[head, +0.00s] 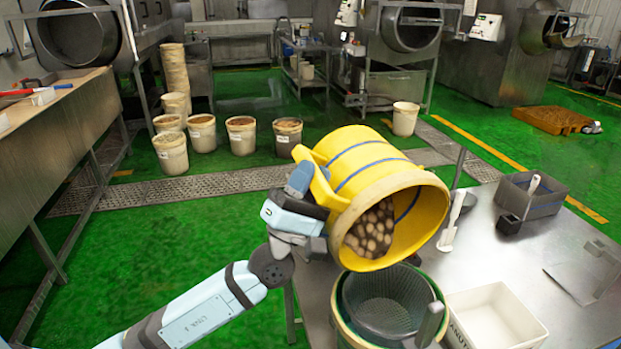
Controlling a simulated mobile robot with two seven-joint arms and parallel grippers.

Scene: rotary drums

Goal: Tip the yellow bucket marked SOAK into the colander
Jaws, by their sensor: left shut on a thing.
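The yellow bucket (365,165) is tipped well over in the head view, its mouth facing down and to the right. Brown and pale round pieces (372,230) lie inside against its lower wall. No SOAK mark can be read from this side. My left gripper (312,188) is shut on the bucket's left side, at the yellow handle. The dark mesh colander (386,300) sits in a green-rimmed tub just below the bucket's mouth. The part of the colander that shows looks empty. My right gripper is not in view.
A white bin (495,316) stands right of the colander on the steel table (535,245). A grey tray (531,194) and a white-handled tool (453,220) are farther back. Several tubs (202,132) stand on the green floor behind.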

